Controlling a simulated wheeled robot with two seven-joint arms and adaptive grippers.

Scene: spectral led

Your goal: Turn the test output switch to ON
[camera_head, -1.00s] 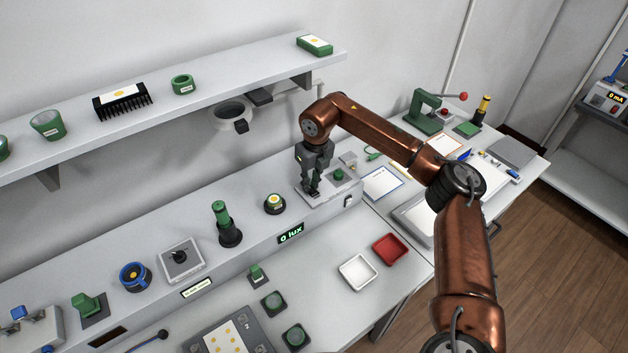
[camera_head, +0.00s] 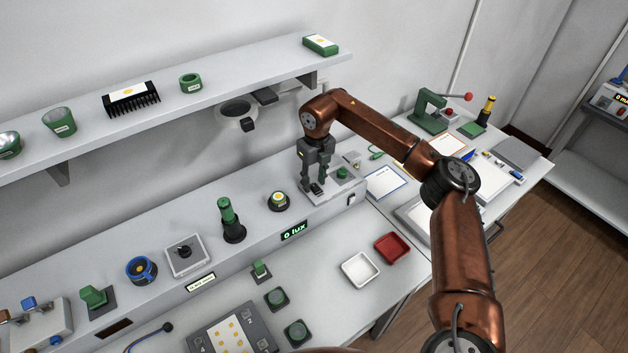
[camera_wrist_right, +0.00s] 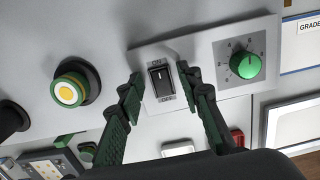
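The test output switch is a black rocker in a light plate; it shows in the right wrist view (camera_wrist_right: 161,81) and, small, in the head view (camera_head: 316,189). My right gripper (camera_head: 317,182) points down over the switch panel. In the right wrist view its two green-black fingers (camera_wrist_right: 159,79) are apart, one on each side of the switch, with nothing held between them. I cannot tell whether a fingertip touches the panel. My left gripper is not in view.
A green knob (camera_wrist_right: 244,65) is right of the switch on the same panel. A green-yellow round button (camera_wrist_right: 70,92) is to its left. The display (camera_head: 294,230) reads 0 lux. White (camera_head: 359,269) and red (camera_head: 393,248) trays lie in front; a shelf (camera_head: 240,82) runs behind.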

